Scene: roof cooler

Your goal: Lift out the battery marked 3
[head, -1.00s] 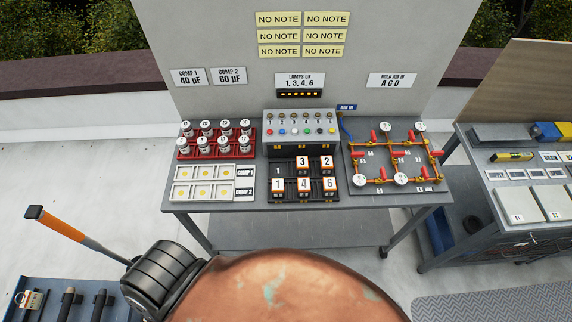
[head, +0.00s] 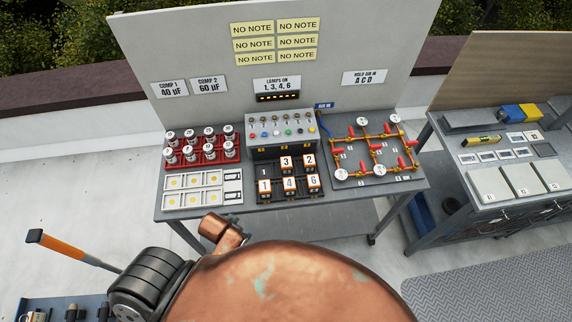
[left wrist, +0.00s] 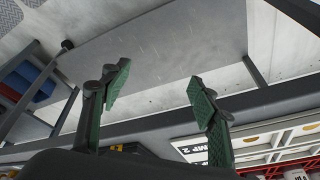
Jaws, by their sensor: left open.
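The battery marked 3 (head: 286,164) stands in the back row of a black rack (head: 262,198) on the grey bench. It has a white numbered face with orange edging. The battery marked 2 (head: 309,161) is to its right. Batteries marked 1 (head: 264,187), 4 (head: 289,185) and 6 (head: 313,182) stand in front. The back-left place holds no battery. My left gripper (left wrist: 158,95) shows in the left wrist view, open and empty, its green pads wide apart near the bench's front edge. It is hidden in the head view. My right gripper is in neither view.
A grey lamp box (head: 282,132) stands right behind the rack. A red holder (head: 202,158) with capacitors and white trays (head: 232,198) are left of it. A pipe board (head: 368,145) is at right. A second bench (head: 505,160) stands further right.

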